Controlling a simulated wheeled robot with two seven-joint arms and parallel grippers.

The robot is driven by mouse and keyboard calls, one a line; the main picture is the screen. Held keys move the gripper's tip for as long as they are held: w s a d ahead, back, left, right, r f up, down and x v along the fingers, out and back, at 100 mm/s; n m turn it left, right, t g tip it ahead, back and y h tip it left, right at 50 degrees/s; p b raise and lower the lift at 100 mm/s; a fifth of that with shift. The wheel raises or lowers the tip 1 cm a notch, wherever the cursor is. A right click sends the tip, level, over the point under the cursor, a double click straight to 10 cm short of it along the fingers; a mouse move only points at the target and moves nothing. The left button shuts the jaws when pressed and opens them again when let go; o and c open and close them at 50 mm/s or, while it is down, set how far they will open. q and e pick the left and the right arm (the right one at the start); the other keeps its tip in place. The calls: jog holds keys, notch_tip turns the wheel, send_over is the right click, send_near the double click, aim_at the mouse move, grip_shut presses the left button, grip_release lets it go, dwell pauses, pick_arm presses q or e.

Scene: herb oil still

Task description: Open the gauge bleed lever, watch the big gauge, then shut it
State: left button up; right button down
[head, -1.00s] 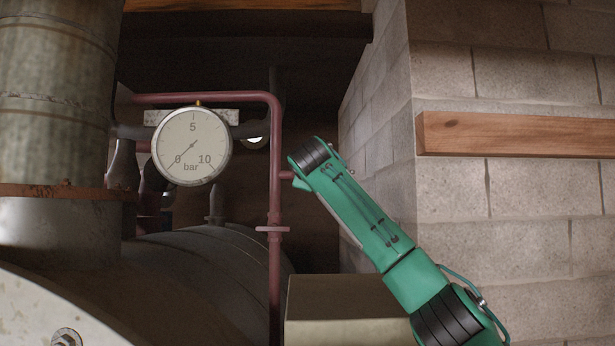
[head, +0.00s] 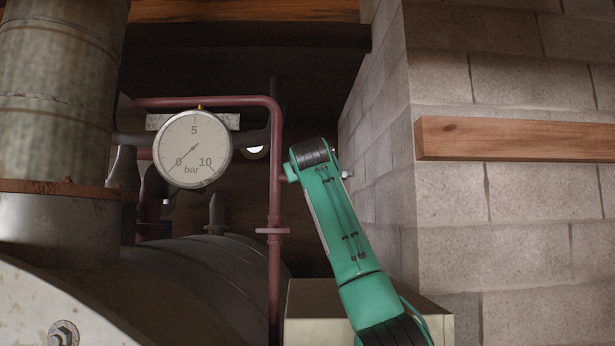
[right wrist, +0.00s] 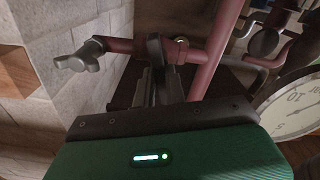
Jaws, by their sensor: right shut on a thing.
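The big gauge (head: 193,149) has a white face marked 0, 5, 10 and bar, and its needle points down-left at about 0. It also shows at the right edge of the right wrist view (right wrist: 293,108). In that view my right gripper (right wrist: 159,78) is shut on a dark lever (right wrist: 155,46), which stands in front of a short red side pipe (right wrist: 125,46). In the head view my green right wrist hides the lever and the fingers. A grey metal fitting (right wrist: 78,57) sits at the pipe's end. My left gripper is not in view.
A red standpipe (head: 275,200) rises just left of my right wrist. A block wall (head: 385,130) with a wooden beam (head: 510,138) stands close on the right. A pale box (head: 310,310) is below, and the grey still body (head: 200,280) is at lower left.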

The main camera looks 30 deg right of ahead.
jog(key=shift+f+m, duration=0.15)
jog(key=shift+m, duration=1.75)
jog(key=c, duration=1.5)
grip_release()
jog(key=shift+o, duration=0.2)
